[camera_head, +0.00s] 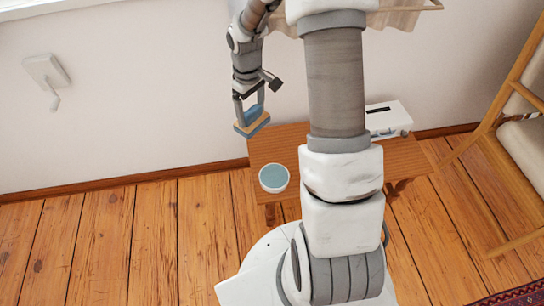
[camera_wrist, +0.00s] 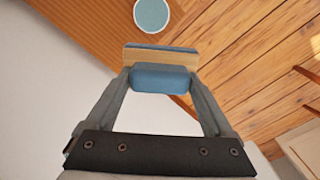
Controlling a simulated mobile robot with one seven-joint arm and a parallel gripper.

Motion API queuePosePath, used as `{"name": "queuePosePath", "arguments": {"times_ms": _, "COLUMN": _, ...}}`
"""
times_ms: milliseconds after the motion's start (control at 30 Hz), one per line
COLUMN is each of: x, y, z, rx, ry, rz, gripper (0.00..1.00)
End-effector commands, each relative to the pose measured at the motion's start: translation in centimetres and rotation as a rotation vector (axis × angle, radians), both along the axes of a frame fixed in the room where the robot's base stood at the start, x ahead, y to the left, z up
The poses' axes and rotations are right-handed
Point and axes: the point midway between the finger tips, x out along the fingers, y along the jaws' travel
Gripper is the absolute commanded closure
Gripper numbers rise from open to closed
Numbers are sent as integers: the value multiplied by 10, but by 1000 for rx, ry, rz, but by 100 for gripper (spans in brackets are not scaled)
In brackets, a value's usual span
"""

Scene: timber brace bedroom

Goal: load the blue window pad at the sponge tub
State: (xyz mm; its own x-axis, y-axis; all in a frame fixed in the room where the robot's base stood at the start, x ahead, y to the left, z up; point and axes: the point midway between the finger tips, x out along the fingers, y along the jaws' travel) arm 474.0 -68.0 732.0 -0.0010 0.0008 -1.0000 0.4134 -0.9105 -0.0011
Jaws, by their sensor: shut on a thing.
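My gripper (camera_head: 250,103) is shut on the blue window pad (camera_head: 253,123), which has a blue handle and a tan layer. In the wrist view the pad (camera_wrist: 160,57) sits between the fingertips (camera_wrist: 160,78). The sponge tub (camera_head: 273,178), a round white tub with blue-green contents, stands on the table's left end, lower and to the right of the pad. The tub also shows in the wrist view (camera_wrist: 151,13), beyond the pad and apart from it.
The low wooden table (camera_head: 283,143) stands against the wall. A white box (camera_head: 388,118) with a dark slot is at its back right. A wooden chair (camera_head: 505,130) stands at the right. A white crank fitting (camera_head: 47,76) is on the wall at left. The plank floor at left is clear.

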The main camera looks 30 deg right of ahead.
Motion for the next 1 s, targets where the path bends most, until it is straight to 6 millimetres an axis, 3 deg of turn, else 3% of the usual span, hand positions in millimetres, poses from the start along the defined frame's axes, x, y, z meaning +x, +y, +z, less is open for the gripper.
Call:
{"name": "queuePosePath", "arguments": {"times_ms": 33, "x": -2, "y": -12, "z": -25, "rx": 5, "ry": 9, "rz": 77, "gripper": 58}}
{"name": "queuePosePath", "arguments": {"times_ms": 200, "x": -10, "y": -41, "z": -97, "rx": 8, "ry": 7, "rz": 404, "gripper": 58}}
{"name": "queuePosePath", "arguments": {"times_ms": 400, "x": -27, "y": -55, "z": -167, "rx": 6, "ry": 3, "rz": 736, "gripper": 58}}
{"name": "queuePosePath", "arguments": {"times_ms": 600, "x": -40, "y": -57, "z": -201, "rx": 2, "ry": 0, "rz": 909, "gripper": 58}}
{"name": "queuePosePath", "arguments": {"times_ms": 1000, "x": -41, "y": -57, "z": -229, "rx": -1, "ry": -2, "rz": 934, "gripper": 58}}
